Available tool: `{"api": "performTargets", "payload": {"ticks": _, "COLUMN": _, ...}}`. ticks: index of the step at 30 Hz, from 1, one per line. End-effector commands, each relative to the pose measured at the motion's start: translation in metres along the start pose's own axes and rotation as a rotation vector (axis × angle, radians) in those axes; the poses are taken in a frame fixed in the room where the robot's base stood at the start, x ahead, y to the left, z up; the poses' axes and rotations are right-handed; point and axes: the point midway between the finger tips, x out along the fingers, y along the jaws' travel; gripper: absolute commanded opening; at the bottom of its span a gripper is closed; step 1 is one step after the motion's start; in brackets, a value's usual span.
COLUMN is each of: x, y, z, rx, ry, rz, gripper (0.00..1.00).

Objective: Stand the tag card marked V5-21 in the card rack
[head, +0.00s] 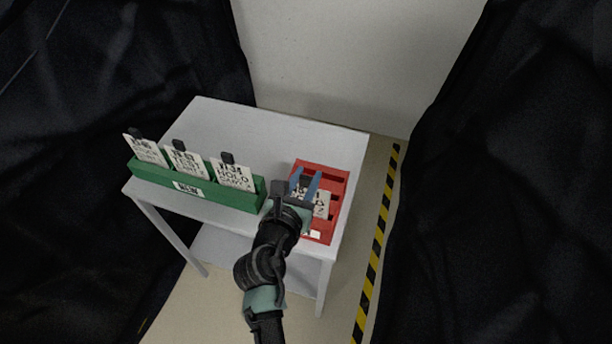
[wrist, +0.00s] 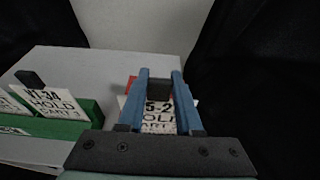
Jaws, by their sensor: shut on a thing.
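My gripper (head: 305,178) is shut on the black tab (wrist: 159,88) of a white tag card (head: 322,205). In the wrist view this card (wrist: 158,118) shows "5-2" and "HOLD" between my blue fingers, which hide the rest of its marking. The card is over the red slotted rack (head: 337,182); I cannot tell whether its lower edge is inside a slot. A long green rack (head: 240,198) stands to the left, with three white cards upright in it. The nearest of these in the wrist view (wrist: 50,103) ends in "-34" and reads "HOLD".
Both racks stand on a grey cart top (head: 265,135), clear behind the green rack. Dark curtains (head: 500,180) hang on both sides. A yellow-black floor stripe (head: 377,245) runs right of the cart. A pale wall (head: 360,60) is behind.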

Motion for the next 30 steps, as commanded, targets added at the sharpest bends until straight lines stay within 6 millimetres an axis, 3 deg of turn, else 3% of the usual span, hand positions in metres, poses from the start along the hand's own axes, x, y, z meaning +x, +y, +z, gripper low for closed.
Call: {"api": "performTargets", "payload": {"ticks": 30, "x": 0.007, "y": 0.000, "z": -0.021, "rx": 0.000, "ry": 0.000, "rz": 0.001, "gripper": 0.00}}
